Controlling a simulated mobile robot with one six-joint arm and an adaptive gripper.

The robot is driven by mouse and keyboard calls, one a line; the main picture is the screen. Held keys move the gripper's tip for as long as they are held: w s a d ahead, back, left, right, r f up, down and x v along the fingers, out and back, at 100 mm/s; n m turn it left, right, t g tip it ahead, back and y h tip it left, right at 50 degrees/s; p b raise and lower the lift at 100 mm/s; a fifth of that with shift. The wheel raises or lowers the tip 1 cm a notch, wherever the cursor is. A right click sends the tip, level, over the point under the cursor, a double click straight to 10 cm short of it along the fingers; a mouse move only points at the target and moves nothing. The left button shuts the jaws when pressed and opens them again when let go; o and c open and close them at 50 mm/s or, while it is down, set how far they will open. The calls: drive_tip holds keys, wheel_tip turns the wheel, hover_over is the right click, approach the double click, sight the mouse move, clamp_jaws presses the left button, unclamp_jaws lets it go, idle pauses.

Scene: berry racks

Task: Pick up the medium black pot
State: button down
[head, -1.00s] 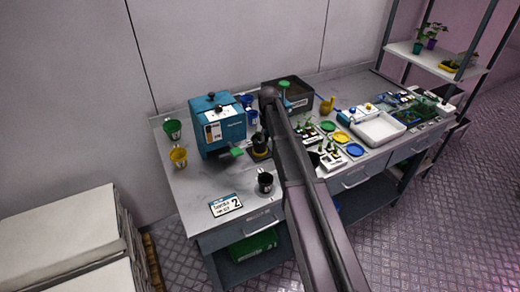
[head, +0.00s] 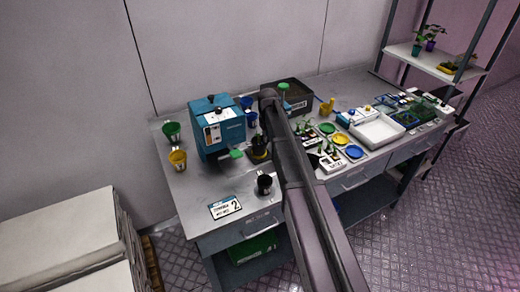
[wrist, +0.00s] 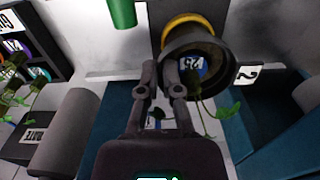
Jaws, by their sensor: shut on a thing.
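In the wrist view a black pot (wrist: 169,45) shows at the top, its open mouth facing the camera, with a yellow ring behind its rim. My gripper (wrist: 161,68) is shut on the pot's near left wall, with one finger overlapping the mouth. A number tag and green leaves show at the pot. In the head view a dark pot (head: 259,146) with some yellow stands beside the teal machine, partly behind my arm. Another black pot (head: 264,185) stands near the bench's front edge. My gripper is hidden by my arm in the head view.
The teal machine (head: 216,128) stands close on the left. A dark bin (head: 303,92) stands at the back. A white tray (head: 377,131) and small coloured dishes lie to the right. Green (head: 171,131) and yellow (head: 178,160) pots stand at the left.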

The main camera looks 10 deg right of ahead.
drive_tip(key=shift+r, duration=0.1)
wheel_tip(320, 180, up, 28)
drive_tip(key=p, duration=2.8)
